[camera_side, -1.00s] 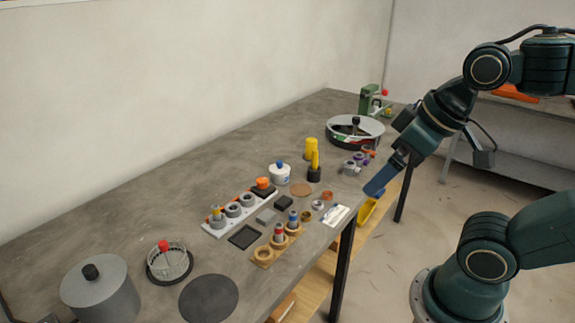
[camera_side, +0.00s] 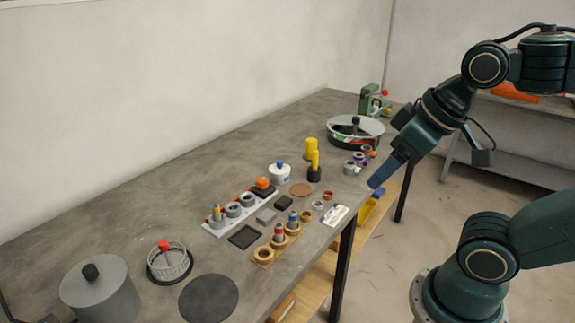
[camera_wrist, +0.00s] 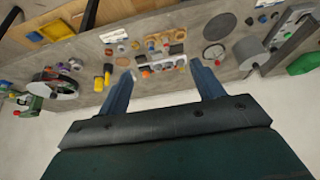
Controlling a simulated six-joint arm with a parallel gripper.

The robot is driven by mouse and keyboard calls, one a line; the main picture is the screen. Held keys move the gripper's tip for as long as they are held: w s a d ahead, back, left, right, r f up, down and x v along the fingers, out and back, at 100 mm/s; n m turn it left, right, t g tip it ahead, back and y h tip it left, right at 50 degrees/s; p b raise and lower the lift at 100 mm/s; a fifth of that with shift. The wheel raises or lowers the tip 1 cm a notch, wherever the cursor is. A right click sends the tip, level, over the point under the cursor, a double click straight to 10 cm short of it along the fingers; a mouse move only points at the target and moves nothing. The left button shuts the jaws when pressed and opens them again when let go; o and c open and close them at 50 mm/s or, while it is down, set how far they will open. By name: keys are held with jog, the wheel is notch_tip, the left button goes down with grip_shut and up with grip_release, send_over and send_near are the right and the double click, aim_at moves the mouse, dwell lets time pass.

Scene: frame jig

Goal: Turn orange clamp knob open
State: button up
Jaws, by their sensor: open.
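The orange clamp knob (camera_side: 262,183) sits on a dark block at the far end of a light grey jig strip (camera_side: 216,233) on the bench. In the wrist view a small orange spot, likely the same knob (camera_wrist: 146,73), shows between the fingers. My gripper (camera_side: 376,186) points down and left beyond the bench's front edge, well apart from the knob. In the wrist view my gripper (camera_wrist: 158,78) has its two blue fingers wide apart with nothing between them. The knob's exact turn angle is too small to tell.
Grey rings and a peg stand along the strip. A wooden peg holder (camera_side: 263,256), a white pot with blue knob (camera_side: 280,173) and a yellow-handled tool (camera_side: 315,166) stand close by. A round pan (camera_side: 355,133) and a grey pot (camera_side: 101,292) are farther off.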

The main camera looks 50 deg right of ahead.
jog(key=shift+w+d+r, duration=0.1)
jog(key=shift+w+r, duration=0.05)
jog(key=shift+w, duration=0.15)
jog(key=shift+c, duration=0.7)
jog(key=w+d+r+m+g+h, duration=0.1)
jog(key=w+d+r+m, duration=0.25)
jog(key=w, duration=0.75)
jog(key=m+g+h, duration=0.4)
jog(key=m+g, duration=0.1)
jog(key=m, duration=1)
send_over(261, 181)
jog(key=a, duration=0.6)
notch_tip(261, 181, down, 18)
jog(key=shift+d+r+n, duration=0.2)
jog(key=shift+n, duration=0.05)
jog(key=shift+y, duration=0.3)
jog(key=x, duration=1.3)
jog(key=shift+w+d+f, duration=0.2)
jog(key=shift+w+f, duration=0.05)
jog(key=shift+f, duration=0.1)
